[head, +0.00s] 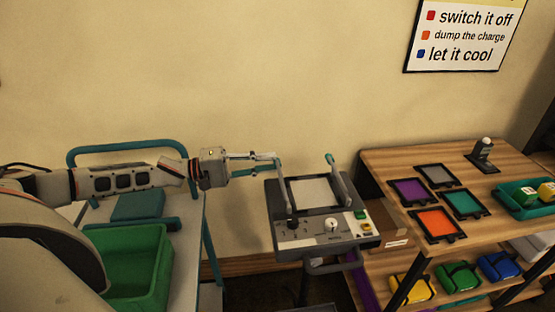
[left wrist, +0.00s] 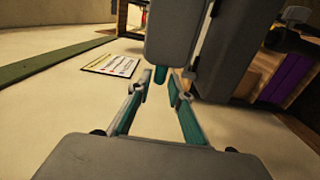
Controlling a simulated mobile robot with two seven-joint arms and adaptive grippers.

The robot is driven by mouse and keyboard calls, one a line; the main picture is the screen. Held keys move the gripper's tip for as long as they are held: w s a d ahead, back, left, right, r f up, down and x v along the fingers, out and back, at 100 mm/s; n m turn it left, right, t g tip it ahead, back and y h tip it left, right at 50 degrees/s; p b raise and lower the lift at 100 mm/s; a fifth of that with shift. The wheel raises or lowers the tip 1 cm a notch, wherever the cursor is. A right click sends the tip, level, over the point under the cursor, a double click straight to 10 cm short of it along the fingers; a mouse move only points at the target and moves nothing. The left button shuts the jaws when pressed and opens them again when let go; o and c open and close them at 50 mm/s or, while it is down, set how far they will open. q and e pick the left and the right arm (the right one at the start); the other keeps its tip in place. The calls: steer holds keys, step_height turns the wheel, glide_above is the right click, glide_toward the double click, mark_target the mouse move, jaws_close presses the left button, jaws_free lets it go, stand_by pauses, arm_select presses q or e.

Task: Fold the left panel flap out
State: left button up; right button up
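A grey console (head: 322,232) stands in the middle of the head view, with a pale square plate (head: 313,193) on top. A narrow grey flap stands up on each side of the plate, the left panel flap (head: 284,190) and the right flap (head: 341,185), each with a teal tab. My left gripper (head: 277,162) reaches in from the left at the top of the left flap. In the left wrist view its fingers (left wrist: 160,82) are apart, with the teal tab (left wrist: 161,75) of a grey flap between or just beyond the tips. Contact cannot be told. My right gripper is not in view.
A wooden shelf (head: 385,158) with coloured frames and a teal bin (head: 522,202) stands right of the console. A cart with a green bin (head: 128,262) is on the left. A sign (head: 464,37) hangs on the wall behind. Space above the console is clear.

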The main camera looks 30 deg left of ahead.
mark_target(277, 163)
arm_select(q)
steer(key=shift+w+d+r, duration=0.1)
steer(key=shift+w+d, duration=0.35)
steer(key=shift+d, duration=0.1)
steer(key=shift+x, duration=0.8)
steer(key=shift+c, duration=0.5)
jaws_close()
steer(key=shift+f, duration=0.2)
